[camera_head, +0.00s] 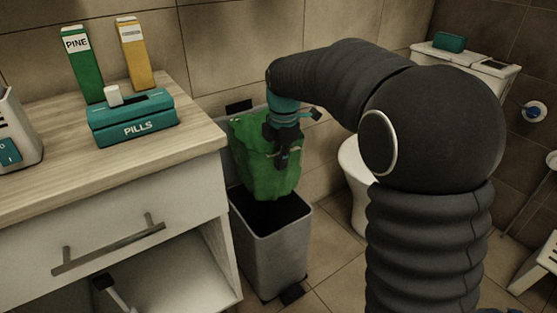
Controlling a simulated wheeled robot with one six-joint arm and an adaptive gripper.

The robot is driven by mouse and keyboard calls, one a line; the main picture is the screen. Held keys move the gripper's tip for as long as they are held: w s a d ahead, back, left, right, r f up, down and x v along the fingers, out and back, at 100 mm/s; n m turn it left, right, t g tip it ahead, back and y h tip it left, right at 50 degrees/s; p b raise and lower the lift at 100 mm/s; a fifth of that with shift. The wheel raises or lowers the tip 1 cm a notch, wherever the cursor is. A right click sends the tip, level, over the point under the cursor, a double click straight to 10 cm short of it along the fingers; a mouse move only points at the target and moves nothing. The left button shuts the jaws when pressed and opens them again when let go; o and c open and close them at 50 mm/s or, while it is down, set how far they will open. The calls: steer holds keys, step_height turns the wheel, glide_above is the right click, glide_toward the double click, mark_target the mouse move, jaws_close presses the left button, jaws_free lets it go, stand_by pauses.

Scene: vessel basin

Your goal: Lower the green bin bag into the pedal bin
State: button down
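The green bin bag (262,176) hangs from my gripper (285,158), its lower end right above the open mouth of the pedal bin. My gripper is at the bag's right side, with its dark fingers against the green material. The fingers look closed on the bag, though the far finger is partly hidden. The pedal bin (270,252) is a grey, upright box with a dark, open inside. A dark pedal (292,294) shows at its foot. Whether the bag's bottom is inside the rim I cannot tell.
A wooden-topped cabinet (190,138) stands close to the left of the bin. On it are a teal pill box (135,125), a green PINE carton (82,65) and a yellow carton (136,52). A white toilet (356,185) is behind my arm, right of the bin.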

mark_target(280, 177)
steer(key=shift+f+b, duration=2.45)
steer(key=shift+f, duration=0.55)
steer(key=shift+r+p, duration=0.1)
steer(key=shift+p, duration=0.3)
